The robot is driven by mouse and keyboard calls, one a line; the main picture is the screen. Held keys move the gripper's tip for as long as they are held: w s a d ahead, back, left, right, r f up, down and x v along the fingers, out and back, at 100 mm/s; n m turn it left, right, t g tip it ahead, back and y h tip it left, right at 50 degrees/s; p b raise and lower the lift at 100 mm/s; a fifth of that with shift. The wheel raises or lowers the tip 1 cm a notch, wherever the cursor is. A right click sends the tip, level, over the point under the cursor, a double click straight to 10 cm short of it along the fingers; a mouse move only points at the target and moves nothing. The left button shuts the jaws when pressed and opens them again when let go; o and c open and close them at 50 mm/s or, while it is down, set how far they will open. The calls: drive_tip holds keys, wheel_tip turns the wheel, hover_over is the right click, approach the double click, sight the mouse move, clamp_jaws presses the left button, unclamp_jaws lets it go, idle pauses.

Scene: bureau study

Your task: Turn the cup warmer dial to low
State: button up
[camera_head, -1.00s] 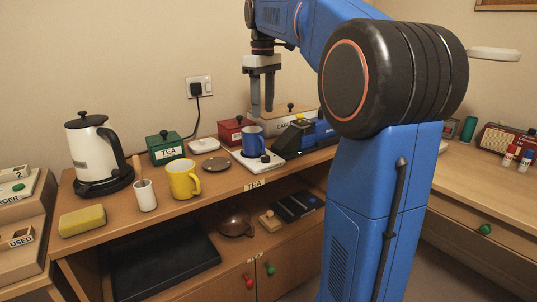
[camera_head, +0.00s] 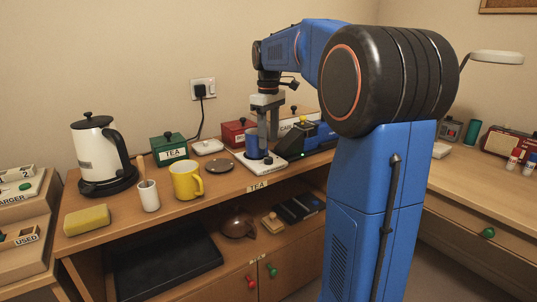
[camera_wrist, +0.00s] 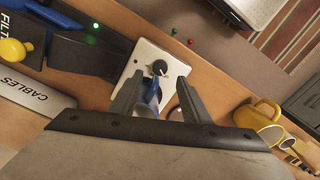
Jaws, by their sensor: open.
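The cup warmer is a flat white plate (camera_head: 246,162) on the wooden counter, and its corner (camera_wrist: 146,54) shows in the wrist view. Its black dial (camera_wrist: 159,68) has a pale pointer mark; the dial (camera_head: 268,160) is small in the head view, and I cannot read its setting. A blue mug (camera_head: 251,143) stands on the plate, mostly hidden behind my gripper (camera_head: 268,145). In the wrist view, my gripper (camera_wrist: 158,88) is open and empty, with part of the blue mug (camera_wrist: 152,94) showing between the fingers. The dial lies just beyond the fingertips.
A black-and-blue device (camera_head: 300,139) with a green light stands close right of the warmer. A red box (camera_head: 236,132) and the cables box (camera_wrist: 38,92) are close by. A yellow mug (camera_head: 186,180), a brown disc (camera_head: 217,165) and a green tea box (camera_head: 168,148) stand left.

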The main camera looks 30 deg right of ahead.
sight(269, 158)
drive_tip(key=shift+f, duration=3.15)
drive_tip(key=shift+c, duration=0.6)
drive_tip(key=c, duration=0.9)
